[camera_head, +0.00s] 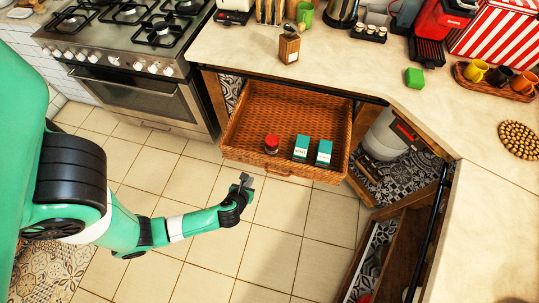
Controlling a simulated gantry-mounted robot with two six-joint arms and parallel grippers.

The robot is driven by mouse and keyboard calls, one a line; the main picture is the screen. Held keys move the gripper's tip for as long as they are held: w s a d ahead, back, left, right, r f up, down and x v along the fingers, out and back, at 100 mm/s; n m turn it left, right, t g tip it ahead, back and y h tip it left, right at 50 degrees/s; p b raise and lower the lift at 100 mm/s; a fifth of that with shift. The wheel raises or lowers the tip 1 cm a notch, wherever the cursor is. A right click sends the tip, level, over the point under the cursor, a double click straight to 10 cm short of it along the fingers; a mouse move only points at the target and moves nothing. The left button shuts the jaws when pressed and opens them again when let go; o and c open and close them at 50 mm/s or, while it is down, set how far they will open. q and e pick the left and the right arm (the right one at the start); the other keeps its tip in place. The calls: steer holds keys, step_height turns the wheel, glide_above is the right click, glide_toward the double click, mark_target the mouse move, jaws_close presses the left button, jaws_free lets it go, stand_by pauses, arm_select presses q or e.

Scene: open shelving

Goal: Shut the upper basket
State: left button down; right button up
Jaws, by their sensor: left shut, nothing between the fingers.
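The upper basket (255,100) is a woven brown wicker drawer pulled out from under the counter, well open. It holds a small red-lidded jar (271,144) and two teal boxes (301,148) near its front. My left gripper (245,182) is shut and empty. It is in front of the basket, just below and left of the front wall in the picture. It appears apart from the basket. My right gripper is not in view.
A stove (130,50) stands left of the basket. An open corner cabinet (390,140) and another open unit (385,245) are at right. The tiled floor (190,270) in front is clear.

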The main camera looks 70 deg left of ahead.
arm_select(q)
steer(key=b, duration=0.8)
glide_toward(261, 159)
steer(key=x, duration=0.6)
steer(key=shift+d, duration=0.1)
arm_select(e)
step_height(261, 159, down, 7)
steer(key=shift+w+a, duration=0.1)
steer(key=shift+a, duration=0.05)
